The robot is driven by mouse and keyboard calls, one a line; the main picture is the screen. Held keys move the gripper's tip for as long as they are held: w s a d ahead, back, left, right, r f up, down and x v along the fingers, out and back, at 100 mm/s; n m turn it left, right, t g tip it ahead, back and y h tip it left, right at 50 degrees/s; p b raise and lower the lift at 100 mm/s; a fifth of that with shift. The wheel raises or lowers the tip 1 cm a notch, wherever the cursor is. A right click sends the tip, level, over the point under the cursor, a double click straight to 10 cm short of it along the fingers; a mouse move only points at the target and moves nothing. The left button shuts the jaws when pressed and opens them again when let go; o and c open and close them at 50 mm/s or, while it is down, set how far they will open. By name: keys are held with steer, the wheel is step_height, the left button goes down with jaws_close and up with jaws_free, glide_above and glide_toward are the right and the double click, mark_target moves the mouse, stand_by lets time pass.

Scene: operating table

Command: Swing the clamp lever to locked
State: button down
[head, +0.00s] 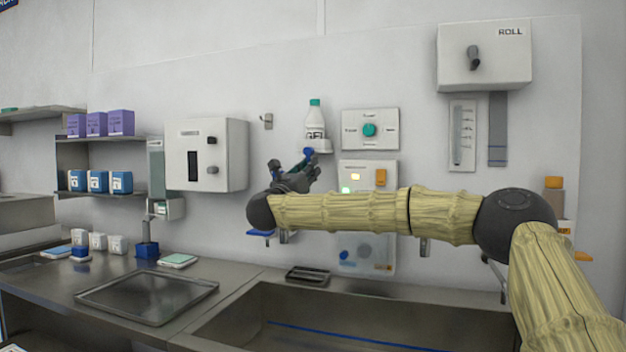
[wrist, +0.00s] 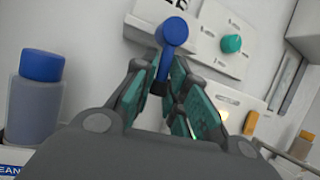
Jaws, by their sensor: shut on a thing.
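The clamp lever is a blue handle with a round blue knob (wrist: 172,32), standing between my fingertips in the wrist view. Its knob also shows in the head view (head: 308,152), just below the GEL bottle. My gripper (wrist: 165,80) is shut on the lever's shaft below the knob. In the head view my gripper (head: 296,178) is at the wall, pointing up and right. The lever's base and pivot are hidden behind my fingers, and I cannot read any lock marking.
A GEL bottle (head: 316,125) is right above the lever. A panel with a teal knob (head: 369,130) is to the right, and a panel with an orange switch (head: 381,177) is below it. A grey bottle with a blue cap (wrist: 40,68) is at the wrist view's left. A sink (head: 340,310) lies below.

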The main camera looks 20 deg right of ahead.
steer(key=shift+a+r+m+g+h+b, duration=0.1)
steer(key=shift+r+m+g+h+b, duration=0.15)
steer(key=shift+m+b, duration=0.4)
steer(key=c, duration=1.4)
jaws_free()
steer(key=shift+f, duration=0.1)
steer(key=shift+f, duration=0.1)
steer(key=shift+a, duration=0.1)
steer(key=v, duration=1.2)
